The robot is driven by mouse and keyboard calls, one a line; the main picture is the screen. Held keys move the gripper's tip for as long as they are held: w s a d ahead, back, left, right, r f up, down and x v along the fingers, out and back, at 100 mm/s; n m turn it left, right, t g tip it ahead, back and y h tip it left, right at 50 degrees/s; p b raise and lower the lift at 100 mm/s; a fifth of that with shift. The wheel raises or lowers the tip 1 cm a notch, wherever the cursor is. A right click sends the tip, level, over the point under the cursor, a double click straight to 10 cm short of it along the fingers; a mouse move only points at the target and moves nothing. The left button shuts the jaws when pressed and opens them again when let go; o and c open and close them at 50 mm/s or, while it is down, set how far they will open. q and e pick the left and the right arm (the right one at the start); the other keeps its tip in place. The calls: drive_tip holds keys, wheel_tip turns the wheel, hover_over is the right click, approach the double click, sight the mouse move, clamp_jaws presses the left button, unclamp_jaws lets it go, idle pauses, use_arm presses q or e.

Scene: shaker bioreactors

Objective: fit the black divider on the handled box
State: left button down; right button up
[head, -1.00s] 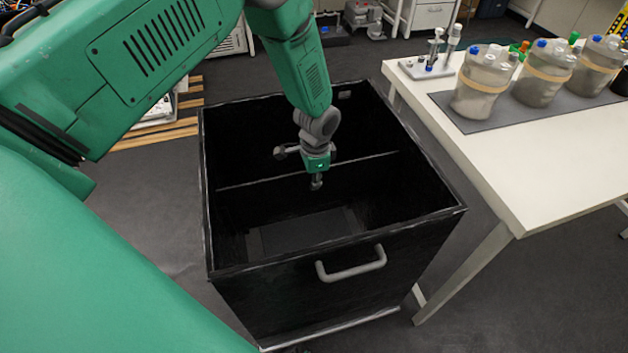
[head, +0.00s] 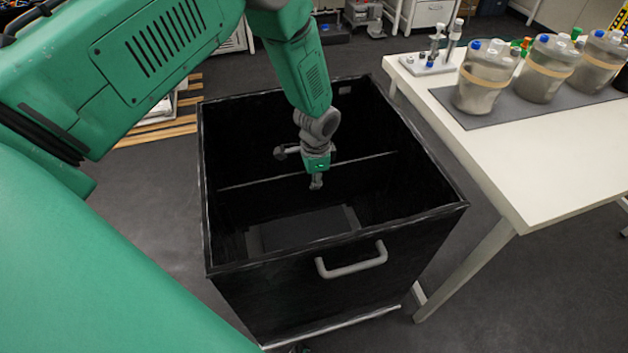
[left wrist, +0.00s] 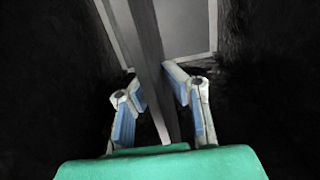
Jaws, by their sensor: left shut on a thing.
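The black handled box (head: 290,310) stands open-topped on the floor, with a grey handle (head: 352,262) on its front wall. The black divider (head: 362,178) stands upright inside it, its pale top edge running across from the left wall towards the right. My left gripper (head: 316,178) reaches down into the box and is shut on the divider near the middle of its top edge. In the left wrist view the divider (left wrist: 149,50) is a dark upright strip between the fingers (left wrist: 160,108). I cannot tell whether its ends or bottom touch the box. My right gripper is out of view.
A white table (head: 520,160) stands close to the box's right side. It carries several capped vessels (head: 487,80) on a grey mat and a small rack (head: 425,66). Striped boards (head: 165,130) lie behind the box at left. Floor is clear left of the box.

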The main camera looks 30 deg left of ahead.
use_arm(q)
drive_tip(key=shift+f, duration=0.1)
drive_tip(key=shift+f+b, duration=0.45)
drive_tip(key=shift+f, duration=0.1)
drive_tip(key=c, duration=1.6)
unclamp_jaws()
drive_tip(key=shift+r, duration=0.1)
drive_tip(key=r, duration=1.2)
drive_tip(key=shift+w+d, duration=0.1)
drive_tip(key=shift+d, duration=0.15)
